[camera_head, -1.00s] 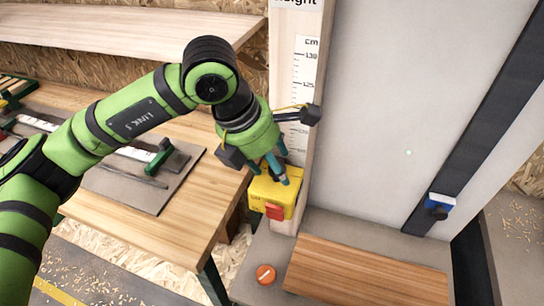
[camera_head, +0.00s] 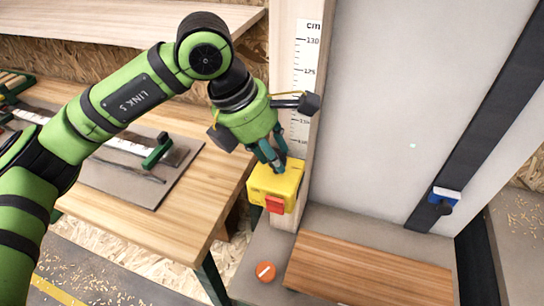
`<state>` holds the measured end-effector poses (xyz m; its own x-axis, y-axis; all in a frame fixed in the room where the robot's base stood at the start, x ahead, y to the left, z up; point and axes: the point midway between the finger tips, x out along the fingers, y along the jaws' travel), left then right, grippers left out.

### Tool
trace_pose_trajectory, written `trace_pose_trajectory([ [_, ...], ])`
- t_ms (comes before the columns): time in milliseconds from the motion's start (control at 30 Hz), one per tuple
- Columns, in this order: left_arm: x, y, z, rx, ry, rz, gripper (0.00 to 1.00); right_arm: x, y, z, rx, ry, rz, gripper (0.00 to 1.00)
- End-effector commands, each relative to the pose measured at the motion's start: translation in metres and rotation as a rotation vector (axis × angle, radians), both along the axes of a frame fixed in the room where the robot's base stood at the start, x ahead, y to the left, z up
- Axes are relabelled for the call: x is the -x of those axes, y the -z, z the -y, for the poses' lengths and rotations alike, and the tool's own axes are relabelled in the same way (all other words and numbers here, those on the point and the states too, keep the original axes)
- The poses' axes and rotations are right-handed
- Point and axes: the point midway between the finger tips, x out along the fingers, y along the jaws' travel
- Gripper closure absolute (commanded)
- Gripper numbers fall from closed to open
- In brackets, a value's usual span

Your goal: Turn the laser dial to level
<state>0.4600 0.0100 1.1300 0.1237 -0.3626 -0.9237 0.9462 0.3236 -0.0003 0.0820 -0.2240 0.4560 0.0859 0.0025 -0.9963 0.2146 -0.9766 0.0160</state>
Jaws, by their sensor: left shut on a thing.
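A yellow box (camera_head: 275,184), which looks like the laser unit, is at the foot of the marked post and has a red block (camera_head: 275,204) on its front. My left gripper (camera_head: 274,164) points down at the top of this box. Its teal fingers are shut on a small part there, apparently the laser dial, which the fingers hide. I cannot read the dial's setting. A small pale green light spot (camera_head: 412,146) shows on the grey panel (camera_head: 390,90). My right gripper is not in view.
A post with a cm scale (camera_head: 305,80) rises behind the gripper. A workbench (camera_head: 190,215) with tools is on the left. A wooden plank (camera_head: 365,270) and an orange disc (camera_head: 265,271) with a white mark lie in front. A blue-and-white block (camera_head: 443,196) is on the dark strip.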

Motion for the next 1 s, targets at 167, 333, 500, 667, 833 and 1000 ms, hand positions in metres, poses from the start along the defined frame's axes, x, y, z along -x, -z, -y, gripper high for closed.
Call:
trace_pose_trajectory([
  [167, -0.001, 0.005, 0.0, 0.001, 0.157, -0.003, 0.99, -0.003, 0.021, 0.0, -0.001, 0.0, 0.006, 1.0],
  [333, -0.002, 0.003, 0.0, 0.002, 0.319, -0.005, 0.99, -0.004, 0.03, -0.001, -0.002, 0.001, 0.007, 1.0],
  [500, -0.004, 0.002, 0.001, 0.002, 0.478, -0.005, 0.99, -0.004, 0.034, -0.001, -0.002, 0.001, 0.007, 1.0],
  [667, -0.005, 0.001, 0.001, 0.002, 0.612, -0.005, 0.99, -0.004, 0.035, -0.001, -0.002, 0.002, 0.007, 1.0],
  [833, -0.006, 0.0, 0.001, 0.001, 0.725, -0.005, 0.99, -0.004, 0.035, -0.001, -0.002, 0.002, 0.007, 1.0],
  [1000, -0.007, 0.0, 0.001, 0.0, 0.807, -0.004, 0.99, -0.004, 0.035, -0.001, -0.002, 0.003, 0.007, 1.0],
])
